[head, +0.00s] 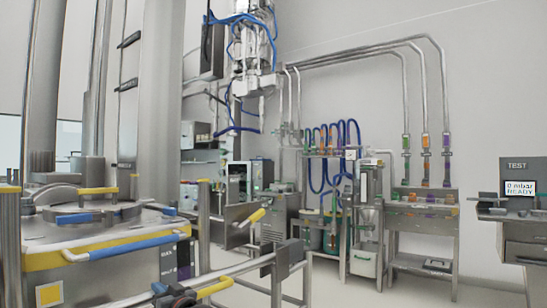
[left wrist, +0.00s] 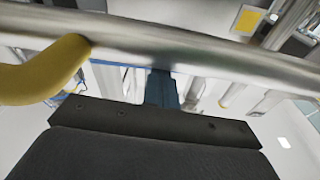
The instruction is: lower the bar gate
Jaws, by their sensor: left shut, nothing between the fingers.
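The bar gate is a metal bar (head: 245,268) running from the bottom edge up to a dark block on posts at the right in the head view. A yellow handle (head: 214,288) is fixed to it. In the left wrist view the bar (left wrist: 200,45) crosses the top, with the yellow handle (left wrist: 45,75) at the left. My left gripper (head: 160,288), dark with blue fingers, is by the bar, left of the handle. In the left wrist view its blue fingers (left wrist: 160,88) are together, with their tips close to the bar; contact is unclear. My right gripper is out of view.
A steel vessel station (head: 100,250) with blue and yellow handles stands at the left. Metal posts (head: 204,225) and a plate with a yellow handle (head: 257,215) stand behind the bar. A test console (head: 518,190) is at the far right. Floor is clear at lower right.

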